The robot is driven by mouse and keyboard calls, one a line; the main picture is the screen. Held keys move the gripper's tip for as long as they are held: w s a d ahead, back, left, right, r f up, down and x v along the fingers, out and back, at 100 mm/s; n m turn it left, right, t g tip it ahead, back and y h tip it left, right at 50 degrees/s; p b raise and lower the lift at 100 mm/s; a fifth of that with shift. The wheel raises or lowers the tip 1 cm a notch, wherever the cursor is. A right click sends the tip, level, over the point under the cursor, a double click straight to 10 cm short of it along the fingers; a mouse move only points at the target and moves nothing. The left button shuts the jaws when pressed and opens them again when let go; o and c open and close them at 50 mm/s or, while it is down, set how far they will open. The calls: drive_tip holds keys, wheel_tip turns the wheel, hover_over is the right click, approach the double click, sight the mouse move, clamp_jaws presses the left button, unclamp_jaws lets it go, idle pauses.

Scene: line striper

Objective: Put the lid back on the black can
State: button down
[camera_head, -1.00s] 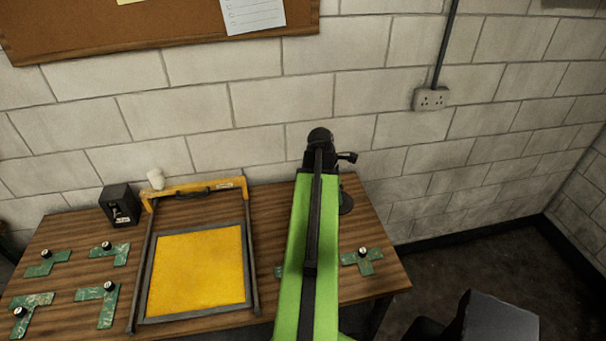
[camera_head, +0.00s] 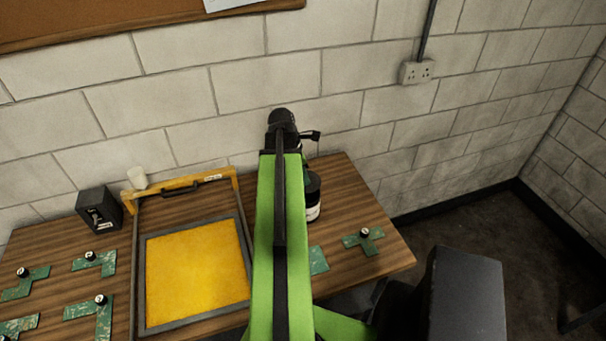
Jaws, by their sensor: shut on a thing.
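The black can (camera_head: 313,208), with a white label, stands upright on the bench, its left side hidden behind my green arm. A dark round top, which looks like the lid (camera_head: 313,181), is at the can's mouth. I cannot tell whether it rests on the rim or hangs just above it. My gripper (camera_head: 296,150) is at the far end of the arm, shut, by the back of the bench near the can. Its fingertips and its hold on the lid are mostly hidden by the arm.
A yellow screen frame (camera_head: 195,270) lies left of my arm. Green stencils with black knobs lie at left, one (camera_head: 363,240) at right. The block wall (camera_head: 380,90) is close behind.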

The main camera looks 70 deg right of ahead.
drive_tip(key=shift+w+a+b+x, duration=0.1)
drive_tip(key=shift+b+x, duration=0.45)
drive_tip(key=shift+x, duration=0.15)
drive_tip(key=shift+w+a+b+x, duration=0.1)
drive_tip(key=shift+a+b+x, duration=0.05)
drive_tip(key=shift+b+x, duration=0.5)
drive_tip(key=shift+w+a+b+x, duration=0.1)
drive_tip(key=shift+b+x, duration=0.4)
drive_tip(key=shift+x, duration=0.25)
drive_tip(key=shift+f, duration=0.1)
drive_tip(key=shift+f, duration=0.15)
idle(0.4)
drive_tip(key=c, duration=1.1)
unclamp_jaws()
drive_tip(key=o, duration=0.5)
